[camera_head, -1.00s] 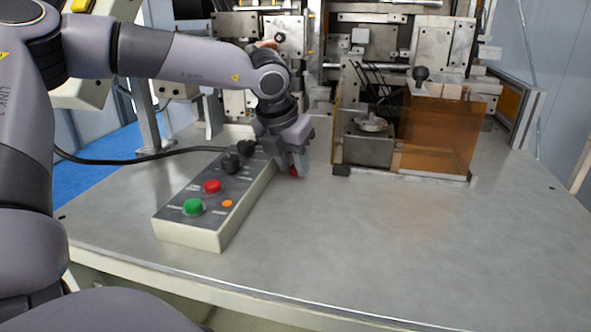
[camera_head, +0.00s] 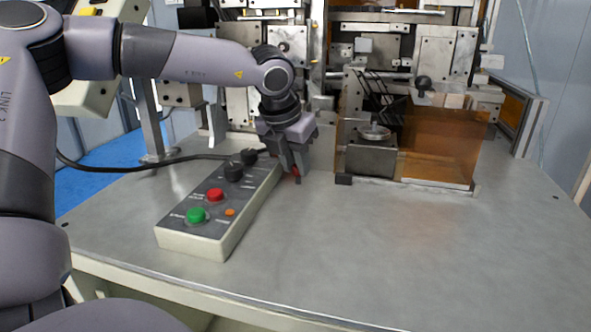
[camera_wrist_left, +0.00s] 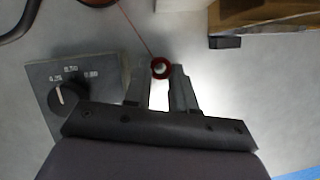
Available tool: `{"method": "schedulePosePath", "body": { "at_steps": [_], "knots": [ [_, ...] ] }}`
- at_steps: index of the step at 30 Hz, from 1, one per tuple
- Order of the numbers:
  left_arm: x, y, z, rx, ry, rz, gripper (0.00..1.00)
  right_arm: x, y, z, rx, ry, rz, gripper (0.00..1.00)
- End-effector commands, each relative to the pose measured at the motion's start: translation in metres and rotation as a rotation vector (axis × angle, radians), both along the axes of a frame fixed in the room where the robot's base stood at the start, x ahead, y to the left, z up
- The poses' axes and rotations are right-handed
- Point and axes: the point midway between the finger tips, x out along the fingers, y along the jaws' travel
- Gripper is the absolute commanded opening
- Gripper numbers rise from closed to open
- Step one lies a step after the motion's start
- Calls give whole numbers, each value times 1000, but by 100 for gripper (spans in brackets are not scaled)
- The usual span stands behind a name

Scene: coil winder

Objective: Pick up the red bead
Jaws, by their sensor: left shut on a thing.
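The red bead (camera_head: 296,172) shows as a small red spot at the tips of my left gripper in the head view. In the left wrist view the bead (camera_wrist_left: 161,68) is a dark red ring with a pale centre, between the fingertips. My left gripper (camera_head: 291,172) points down beside the far right end of the control box and is shut on the bead. It also shows in the left wrist view (camera_wrist_left: 161,74). The fingers hide part of the bead in the head view. I cannot tell whether the bead is clear of the table. My right gripper is not in view.
The control box (camera_head: 190,237) with buttons and knobs lies left of the gripper. An orange clear-walled enclosure (camera_head: 440,150) stands to the right, with a small metal dish (camera_head: 373,132) beside it. The winder machine stands behind. The table (camera_head: 400,250) is bare at front and right.

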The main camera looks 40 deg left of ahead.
Motion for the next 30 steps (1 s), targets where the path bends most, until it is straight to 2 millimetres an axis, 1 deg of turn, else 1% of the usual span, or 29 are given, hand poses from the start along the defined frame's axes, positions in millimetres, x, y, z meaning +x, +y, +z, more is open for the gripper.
{"method": "schedulePosePath", "body": {
  "at_steps": [1,5,12,15,18,21,24,30],
  "knots": [
    [1,0,11,0,-5,1,0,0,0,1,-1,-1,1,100],
    [1,0,42,2,-7,0,0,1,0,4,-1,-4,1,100],
    [1,0,110,2,-6,1,0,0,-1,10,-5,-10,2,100],
    [1,0,133,2,-4,2,0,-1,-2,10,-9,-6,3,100],
    [0,0,152,2,-3,0,0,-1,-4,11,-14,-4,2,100],
    [0,0,166,2,-3,-1,0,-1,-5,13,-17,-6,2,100],
    [0,0,174,0,-1,0,0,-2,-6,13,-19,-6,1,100],
    [0,0,180,1,-1,-1,0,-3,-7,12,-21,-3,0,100]
  ]
}}
